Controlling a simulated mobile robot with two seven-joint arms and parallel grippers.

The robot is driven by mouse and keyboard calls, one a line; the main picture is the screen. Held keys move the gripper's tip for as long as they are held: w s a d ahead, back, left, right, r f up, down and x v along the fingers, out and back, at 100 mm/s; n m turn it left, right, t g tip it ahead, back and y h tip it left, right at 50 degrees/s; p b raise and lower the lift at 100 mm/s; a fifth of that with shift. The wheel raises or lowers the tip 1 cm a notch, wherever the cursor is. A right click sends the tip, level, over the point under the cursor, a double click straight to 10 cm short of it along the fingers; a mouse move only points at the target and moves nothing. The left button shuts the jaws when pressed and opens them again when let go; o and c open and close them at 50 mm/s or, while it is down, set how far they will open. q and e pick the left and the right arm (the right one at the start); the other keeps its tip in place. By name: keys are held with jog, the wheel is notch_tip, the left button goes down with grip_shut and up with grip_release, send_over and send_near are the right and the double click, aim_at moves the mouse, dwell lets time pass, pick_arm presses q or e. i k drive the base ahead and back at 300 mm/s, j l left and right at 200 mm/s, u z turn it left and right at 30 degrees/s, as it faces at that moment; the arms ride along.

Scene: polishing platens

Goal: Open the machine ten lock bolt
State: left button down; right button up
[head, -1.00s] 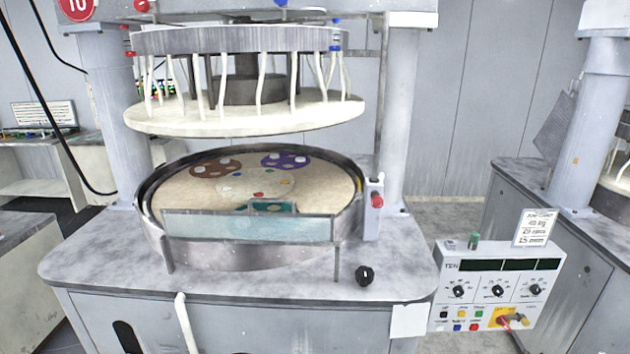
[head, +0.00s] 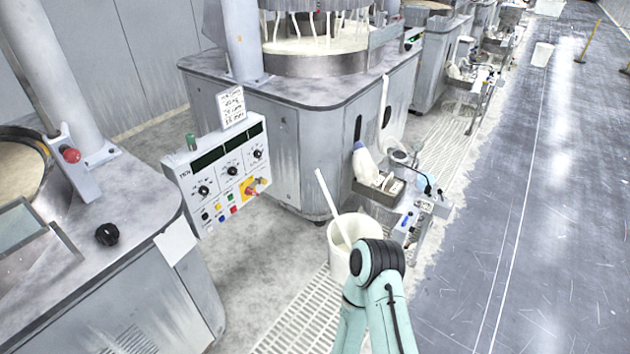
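Machine ten (head: 145,225) is at the left edge of the head view, cut off by the frame. A red knob (head: 70,155) sits on a grey upright bracket (head: 82,180) at the rim of its round platen; it looks like the lock bolt. Whether the bolt is open or shut I cannot tell. The control panel marked TEN (head: 222,172) stands to the right of the machine. A mint-green arm of mine with a dark joint shows at the bottom centre. Neither gripper is in view.
A black knob (head: 107,234) sits on machine ten's top. A second machine (head: 300,140) stands behind the panel. A white bucket (head: 345,240) with a stick stands on the floor grating by my arm. A clear grey aisle (head: 540,210) runs along the right.

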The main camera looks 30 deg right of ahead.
aim_at(265, 181)
jog(key=z, duration=0.6)
jog(key=i+l+u, duration=0.35)
jog(key=i+l, duration=0.4)
jog(key=i, duration=0.35)
jog(key=i+l+u, duration=0.35)
jog(key=i+l, duration=0.6)
jog(key=l, duration=0.1)
